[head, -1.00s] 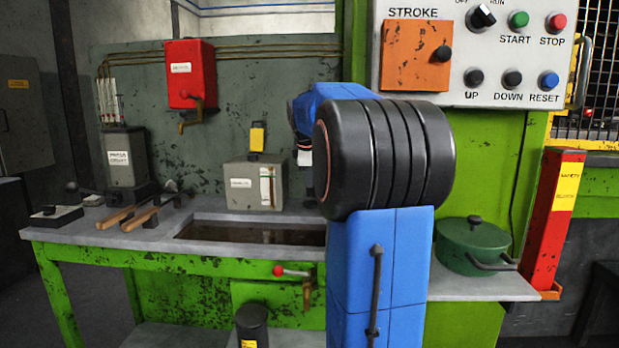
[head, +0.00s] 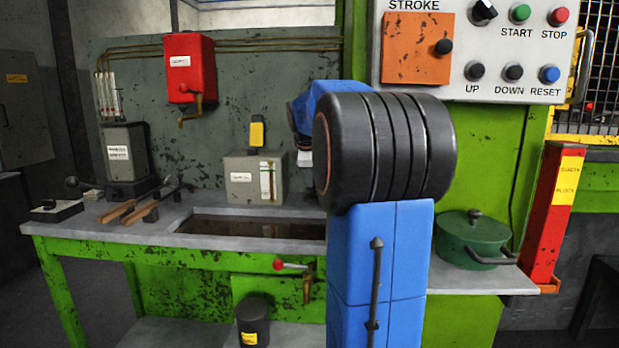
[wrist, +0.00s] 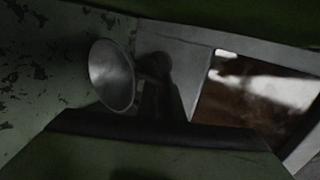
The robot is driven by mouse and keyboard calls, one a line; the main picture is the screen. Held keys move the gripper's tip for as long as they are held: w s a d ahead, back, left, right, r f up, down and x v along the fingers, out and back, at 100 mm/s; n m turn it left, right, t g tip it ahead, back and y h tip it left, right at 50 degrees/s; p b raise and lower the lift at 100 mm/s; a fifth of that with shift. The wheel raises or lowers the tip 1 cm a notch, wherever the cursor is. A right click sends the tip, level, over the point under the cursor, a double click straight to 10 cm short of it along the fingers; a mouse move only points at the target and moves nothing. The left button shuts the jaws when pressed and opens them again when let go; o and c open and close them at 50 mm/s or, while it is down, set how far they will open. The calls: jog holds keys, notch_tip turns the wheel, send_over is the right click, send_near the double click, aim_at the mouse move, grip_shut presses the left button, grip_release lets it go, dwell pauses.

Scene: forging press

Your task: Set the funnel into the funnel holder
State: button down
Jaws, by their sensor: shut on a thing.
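The funnel (wrist: 112,75) shows in the wrist view as a pale grey metal cone at the left, its wide mouth facing the camera. Its narrow end runs into dark shapes beside a black edge, where I cannot make out the grip clearly. My gripper (wrist: 165,112) is in deep shadow there, shut on the funnel. In the head view my arm hides the gripper and the funnel. I cannot pick out the funnel holder for certain in either view.
The grey bench (head: 90,232) has a sunken trough (head: 250,228), also in the wrist view (wrist: 255,100). A grey-green box (head: 240,182) stands behind it, a red tank (head: 188,60) hangs on the wall, and tongs (head: 130,207) lie left. A green pot (head: 470,240) stands right.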

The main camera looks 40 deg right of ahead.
jog(key=c, duration=1.8)
grip_release()
jog(key=v, duration=1.7)
jog(key=shift+a+r, duration=0.1)
jog(key=shift+r, duration=0.1)
